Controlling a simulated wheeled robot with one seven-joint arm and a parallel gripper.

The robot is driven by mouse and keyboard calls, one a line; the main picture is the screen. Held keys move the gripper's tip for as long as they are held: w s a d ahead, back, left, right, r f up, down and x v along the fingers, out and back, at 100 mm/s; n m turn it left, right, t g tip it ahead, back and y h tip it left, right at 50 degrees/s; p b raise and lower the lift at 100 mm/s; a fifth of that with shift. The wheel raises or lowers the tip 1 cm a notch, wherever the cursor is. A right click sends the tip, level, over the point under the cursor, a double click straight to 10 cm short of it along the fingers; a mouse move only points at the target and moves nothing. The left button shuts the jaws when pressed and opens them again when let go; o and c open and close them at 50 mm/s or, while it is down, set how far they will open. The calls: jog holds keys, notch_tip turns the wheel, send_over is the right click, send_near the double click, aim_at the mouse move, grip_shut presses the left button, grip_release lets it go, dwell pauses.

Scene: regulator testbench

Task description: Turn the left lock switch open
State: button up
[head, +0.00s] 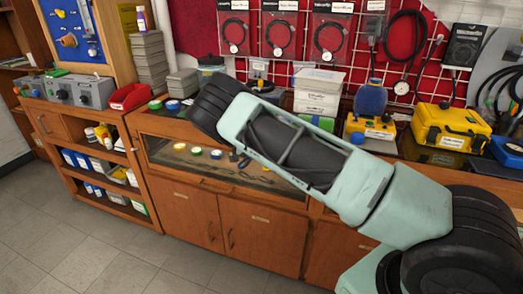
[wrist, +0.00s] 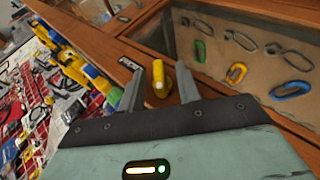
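In the wrist view, a yellow lock switch (wrist: 159,80) stands on the wooden rim of a glass-topped case, beside a small black label. In the head view my arm covers part of the case, and neither the gripper nor the switch can be made out.
The display case (head: 160,149) holds tools and coloured rings. A yellow case (head: 452,126), a white box (head: 318,92) and a red bin (head: 131,97) stand on the counter. Gauges and hoses hang on the wall behind. The floor (head: 100,255) in front is clear.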

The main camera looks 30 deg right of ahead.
jog(key=b+v, duration=0.2)
jog(key=v, duration=1.5)
jog(key=shift+a, duration=0.2)
jog(key=s+a+r+n+t+y, duration=0.1)
jog(key=s+a+r+n+y, duration=0.15)
jog(key=s+a, duration=0.4)
jog(key=s+a+r+n+y+p, duration=0.15)
jog(key=s+a+n+y, duration=0.25)
jog(key=s, duration=0.6)
jog(key=s+a+r+n+t+y, duration=0.1)
jog(key=s+a+r+n+y, duration=0.2)
jog(key=s+a, duration=0.4)
jog(key=s+n+t, duration=0.1)
jog(key=s+n, duration=0.5)
jog(key=s, duration=1.6)
jog(key=shift+d+f+t+p, duration=0.35)
jog(key=shift+d+f+t, duration=0.05)
jog(key=shift+d, duration=0.1)
jog(key=shift+n, duration=0.25)
jog(key=shift+c, duration=0.3)
